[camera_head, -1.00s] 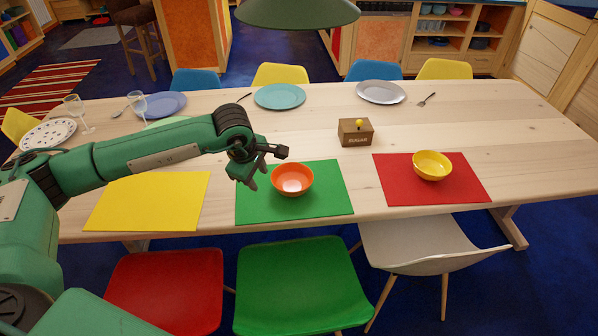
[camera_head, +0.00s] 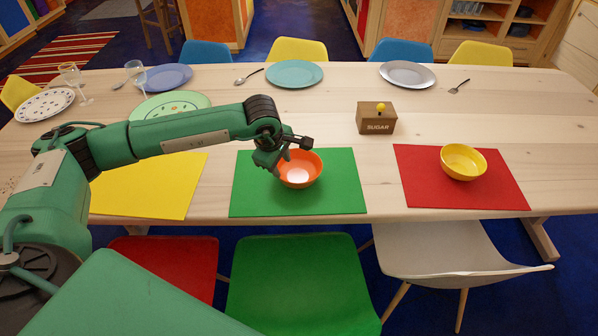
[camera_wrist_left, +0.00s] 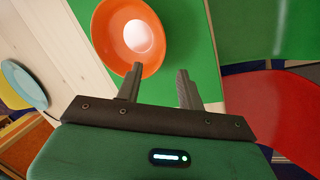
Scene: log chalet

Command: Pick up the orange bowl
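The orange bowl (camera_head: 299,170) sits upright on the green placemat (camera_head: 245,200) in the head view. My left gripper (camera_head: 285,160) is at the bowl's left rim in that view. In the left wrist view the orange bowl (camera_wrist_left: 128,38) lies just ahead of my left gripper (camera_wrist_left: 158,85), whose two fingers are spread apart with nothing between them. The left finger tip is close to the bowl's rim; I cannot tell whether it touches. My right gripper is not in view.
A sugar box (camera_head: 376,118) stands behind and right of the bowl. A yellow bowl (camera_head: 463,161) sits on a red placemat (camera_head: 420,190) to the right. A yellow placemat (camera_head: 150,195) lies left. Several plates and glasses line the far side. Chairs stand at the near edge.

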